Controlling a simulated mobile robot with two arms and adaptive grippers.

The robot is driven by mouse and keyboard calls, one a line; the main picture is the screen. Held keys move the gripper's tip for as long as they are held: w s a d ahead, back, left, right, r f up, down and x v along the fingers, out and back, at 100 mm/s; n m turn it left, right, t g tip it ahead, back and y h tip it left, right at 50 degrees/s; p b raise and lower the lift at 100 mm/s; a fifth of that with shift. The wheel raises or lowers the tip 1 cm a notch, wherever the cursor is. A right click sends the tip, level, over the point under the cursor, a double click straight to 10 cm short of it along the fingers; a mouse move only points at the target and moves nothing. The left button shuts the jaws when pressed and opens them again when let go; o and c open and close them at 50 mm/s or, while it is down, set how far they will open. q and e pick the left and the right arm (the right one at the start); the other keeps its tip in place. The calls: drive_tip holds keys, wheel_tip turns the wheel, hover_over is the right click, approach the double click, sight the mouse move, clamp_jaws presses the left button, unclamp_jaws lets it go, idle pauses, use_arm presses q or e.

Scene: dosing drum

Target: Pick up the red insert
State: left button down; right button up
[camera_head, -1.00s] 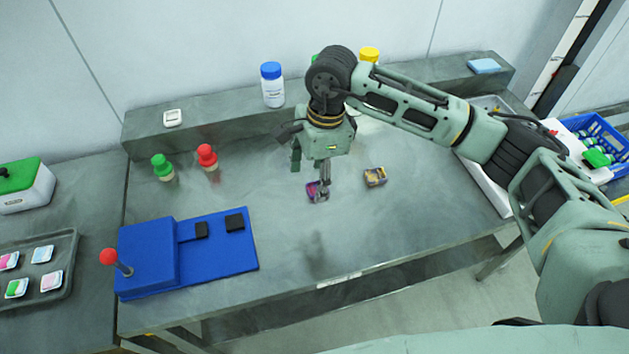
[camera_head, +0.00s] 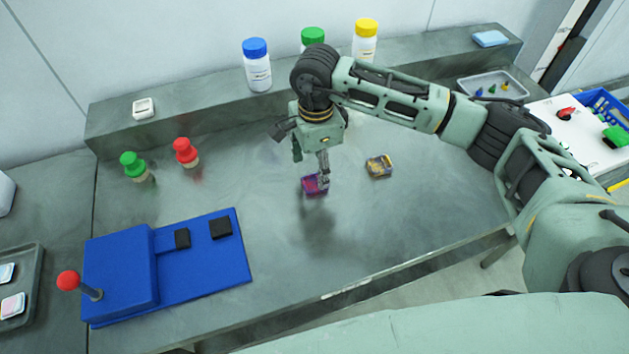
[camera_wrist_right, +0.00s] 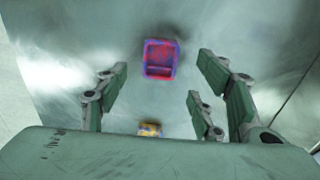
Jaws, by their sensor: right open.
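The red insert (camera_head: 314,184) appears to be the small open box with red and purple-blue sides, lying on the grey table. In the right wrist view it is a red, blue-edged square (camera_wrist_right: 160,59), slightly blurred, beyond the fingers and left of the right-hand ones. My right gripper (camera_head: 310,160) is open and points down just above it. One finger overlaps the insert in the head view; I cannot tell whether they touch. The open fingers also show in the right wrist view (camera_wrist_right: 160,85), with nothing held between them. My left gripper is out of view.
A similar yellowish box (camera_head: 379,166) sits close by on the right. A blue base (camera_head: 205,270) with a red-knobbed lever stands front left. Red-topped (camera_head: 186,150) and green-topped (camera_head: 133,164) pieces stand behind it. Bottles line the back ledge (camera_head: 200,118). The table front centre is clear.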

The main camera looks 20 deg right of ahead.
sight(315, 183)
wheel_tip(315, 183, down, 4)
drive_tip(key=shift+a+f+p, duration=0.1)
drive_tip(key=shift+f+p, duration=0.15)
drive_tip(key=shift+p, duration=0.75)
drive_tip(key=shift+f, duration=0.2)
drive_tip(key=c, duration=1.2)
drive_tip(key=shift+r, duration=0.1)
